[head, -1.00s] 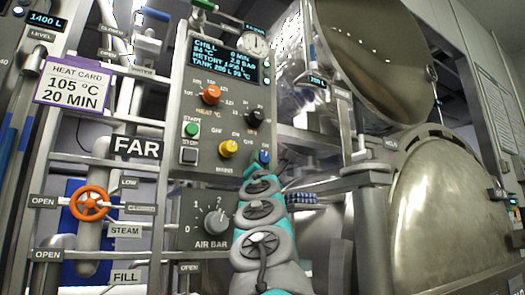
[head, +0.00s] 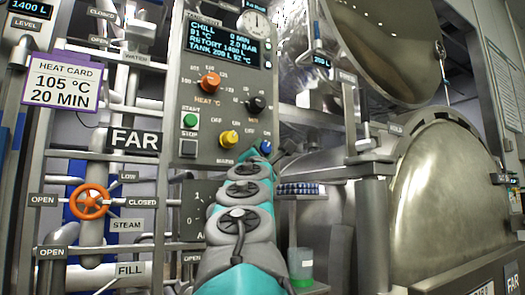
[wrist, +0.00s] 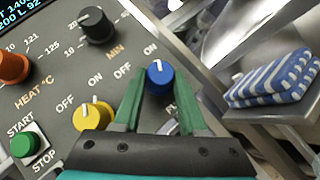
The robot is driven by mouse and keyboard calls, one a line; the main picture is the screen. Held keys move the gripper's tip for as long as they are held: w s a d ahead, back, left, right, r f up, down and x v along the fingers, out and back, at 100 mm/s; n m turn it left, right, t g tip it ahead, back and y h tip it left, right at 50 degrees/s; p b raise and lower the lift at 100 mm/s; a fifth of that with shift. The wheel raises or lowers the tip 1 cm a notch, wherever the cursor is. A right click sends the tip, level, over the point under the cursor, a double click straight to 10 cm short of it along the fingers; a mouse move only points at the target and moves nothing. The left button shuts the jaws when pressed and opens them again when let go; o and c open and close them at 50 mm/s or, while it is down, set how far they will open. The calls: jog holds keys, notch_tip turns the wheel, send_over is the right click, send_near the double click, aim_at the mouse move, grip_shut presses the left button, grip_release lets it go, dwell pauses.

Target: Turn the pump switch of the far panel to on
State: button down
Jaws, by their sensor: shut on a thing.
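The far panel is a grey control panel (head: 225,90) beside a FAR sign (head: 134,140). Its blue pump knob (wrist: 160,76) sits at the lower right of the panel and also shows in the head view (head: 265,147). My gripper (wrist: 161,86) has its green fingers on both sides of this knob, shut on it. The knob's white mark points up, towards the ON label (wrist: 150,50). The PU... label below is partly hidden by a finger. A yellow knob (wrist: 92,115), mark towards its own ON, is at the left.
An orange valve wheel (head: 89,201) and pipes are at the left. A blue-striped cloth (wrist: 275,78) lies on a shelf right of the panel. The large retort (head: 445,195) stands at the right. Black (wrist: 97,26) and orange knobs are above.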

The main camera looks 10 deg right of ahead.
jog(key=shift+c, duration=2.3)
grip_release()
jog(key=b+v, duration=0.2)
jog(key=v, duration=0.5)
jog(key=shift+s+f+b, duration=0.2)
jog(key=shift+s+b, duration=0.1)
